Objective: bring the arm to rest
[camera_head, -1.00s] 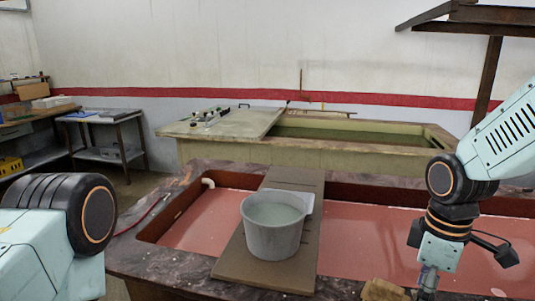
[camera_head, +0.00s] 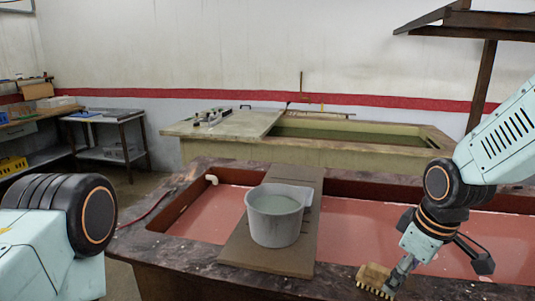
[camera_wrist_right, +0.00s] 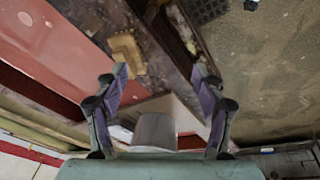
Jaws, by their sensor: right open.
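My right arm comes in from the right in the head view, its forearm raised and its wrist bent down. My right gripper (camera_head: 394,284) is over the near rim of the red basin, close to a wooden brush (camera_head: 371,274). In the right wrist view the gripper (camera_wrist_right: 160,72) has its two fingers spread wide with nothing between them. The brush also shows there (camera_wrist_right: 127,52), lying on the rim beyond the left finger, apart from it. Of my left arm only a pale link and a dark joint show at the left; its gripper is out of view.
A grey bucket (camera_head: 274,222) stands on a brown board (camera_head: 240,246) laid across the red basin (camera_head: 345,235). A second tank (camera_head: 400,155) stands behind. A side table (camera_head: 110,118) is at the far left. A rusty metal frame (camera_head: 483,80) rises at the back right.

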